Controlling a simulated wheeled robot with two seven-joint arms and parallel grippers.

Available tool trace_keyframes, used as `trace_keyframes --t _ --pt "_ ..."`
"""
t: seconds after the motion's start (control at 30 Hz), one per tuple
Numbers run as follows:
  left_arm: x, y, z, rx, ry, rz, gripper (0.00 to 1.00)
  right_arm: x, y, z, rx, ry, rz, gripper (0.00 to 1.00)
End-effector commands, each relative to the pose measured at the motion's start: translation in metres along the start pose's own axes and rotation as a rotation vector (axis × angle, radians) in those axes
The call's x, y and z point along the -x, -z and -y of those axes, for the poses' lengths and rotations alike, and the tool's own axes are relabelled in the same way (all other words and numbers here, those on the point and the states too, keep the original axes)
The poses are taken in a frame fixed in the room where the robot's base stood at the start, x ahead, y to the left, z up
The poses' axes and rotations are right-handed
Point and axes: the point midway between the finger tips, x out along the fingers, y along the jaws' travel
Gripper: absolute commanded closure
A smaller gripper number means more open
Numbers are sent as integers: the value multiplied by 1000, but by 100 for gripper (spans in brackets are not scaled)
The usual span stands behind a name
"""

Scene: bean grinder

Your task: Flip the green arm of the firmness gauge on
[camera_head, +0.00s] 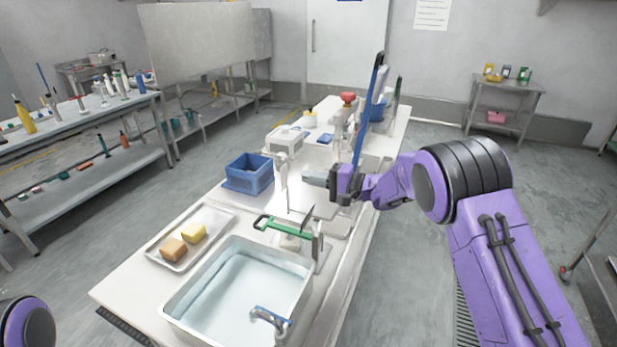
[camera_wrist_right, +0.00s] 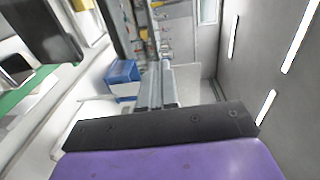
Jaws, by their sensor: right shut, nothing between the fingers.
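The green arm (camera_head: 284,228) of the firmness gauge lies nearly level across the far edge of the sink basin in the head view. The pale gauge body (camera_head: 290,242) is small and partly hidden below it. My right gripper (camera_head: 308,178) is shut and empty, above the table and beyond the green arm, apart from it. Its closed fingers (camera_wrist_right: 160,87) show in the wrist view. A green strip (camera_wrist_right: 22,92) at the left edge of that view may be the same arm. My left gripper is out of the picture; only a purple part of my left arm shows at bottom left.
A water-filled metal basin (camera_head: 171,303) takes up the near table. A tray (camera_head: 163,261) with two sponge-like blocks is left of it. A blue crate (camera_head: 249,179) stands behind. A blue-handled device (camera_head: 270,317) sits at the basin's near edge. Tall white and blue items stand close to my right gripper.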

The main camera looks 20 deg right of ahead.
Motion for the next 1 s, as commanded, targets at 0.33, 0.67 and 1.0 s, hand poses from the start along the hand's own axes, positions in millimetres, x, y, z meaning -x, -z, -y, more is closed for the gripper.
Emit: trace_keyframes --t 0.33,0.67,1.0 --pt "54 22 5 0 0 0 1 0 0 52 0 2 -2 100" --pt "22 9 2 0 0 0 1 -10 0 111 5 2 -4 100" --pt "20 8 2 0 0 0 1 -12 0 139 0 1 -4 100"
